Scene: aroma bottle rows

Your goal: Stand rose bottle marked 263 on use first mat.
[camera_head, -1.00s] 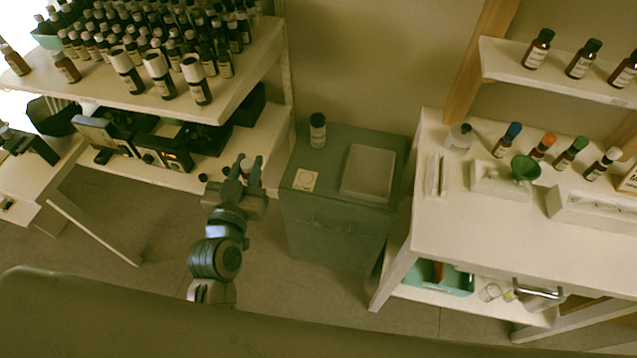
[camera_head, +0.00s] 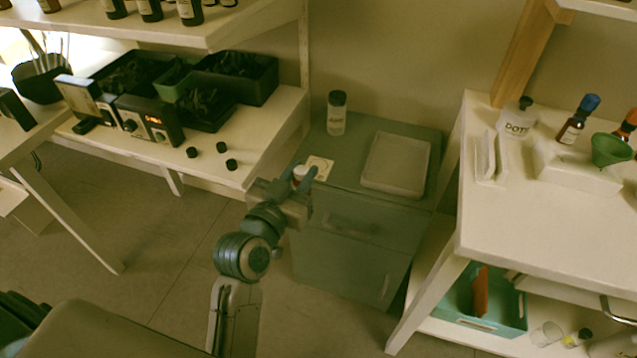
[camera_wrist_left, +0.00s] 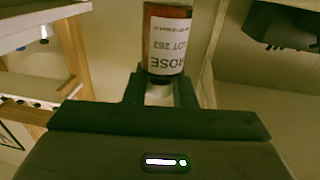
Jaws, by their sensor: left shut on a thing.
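My left gripper (camera_head: 304,174) is shut on the rose bottle. In the left wrist view, the brown bottle (camera_wrist_left: 166,42) has a white label reading ROSE and LOT 263, upside down in the picture. My right gripper is not in view.
A shelf with black bins (camera_head: 235,77) stands left, a white table (camera_head: 545,215) right.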

